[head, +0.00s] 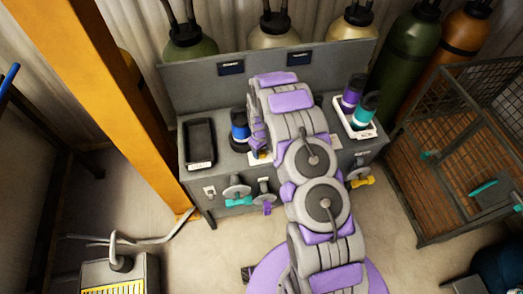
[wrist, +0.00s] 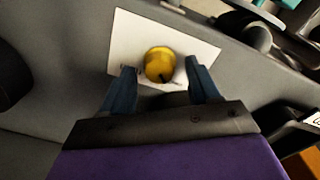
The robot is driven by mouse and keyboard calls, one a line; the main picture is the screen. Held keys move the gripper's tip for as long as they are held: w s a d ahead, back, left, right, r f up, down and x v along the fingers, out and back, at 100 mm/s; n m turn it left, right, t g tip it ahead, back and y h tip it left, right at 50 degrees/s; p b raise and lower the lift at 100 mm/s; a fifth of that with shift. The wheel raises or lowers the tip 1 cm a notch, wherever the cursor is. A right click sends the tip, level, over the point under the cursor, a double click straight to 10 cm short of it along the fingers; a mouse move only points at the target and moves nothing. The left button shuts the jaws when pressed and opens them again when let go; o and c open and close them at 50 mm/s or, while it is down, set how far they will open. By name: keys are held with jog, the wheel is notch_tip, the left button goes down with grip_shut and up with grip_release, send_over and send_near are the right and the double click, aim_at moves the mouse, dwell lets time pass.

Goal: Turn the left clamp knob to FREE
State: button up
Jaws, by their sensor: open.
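A round yellow knob (wrist: 160,60) with a dark mark near its lower edge sits on a white plate (wrist: 200,48) in the wrist view. I take it as the left clamp knob; no lettering is readable. My gripper (wrist: 160,72) is open, with one blue finger on each side of the knob. I cannot tell whether the fingers touch it. In the head view, my arm hides most of the knob; a corner of the white plate (head: 256,161) shows beside the blue-and-black cylinder (head: 240,131).
The grey bench (head: 185,75) carries a black tray (head: 200,143) at left and a white tray (head: 368,131) with purple and teal bottles at right. Handled valves (head: 237,192) stick out in front. An orange post (head: 100,90) stands left, a wire cage (head: 455,150) right.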

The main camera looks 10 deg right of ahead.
aim_at(261, 152)
notch_tip(261, 152, up, 17)
jog(key=shift+a+f, duration=0.2)
jog(key=shift+a, duration=0.05)
jog(key=shift+s, duration=0.1)
dwell(0.5)
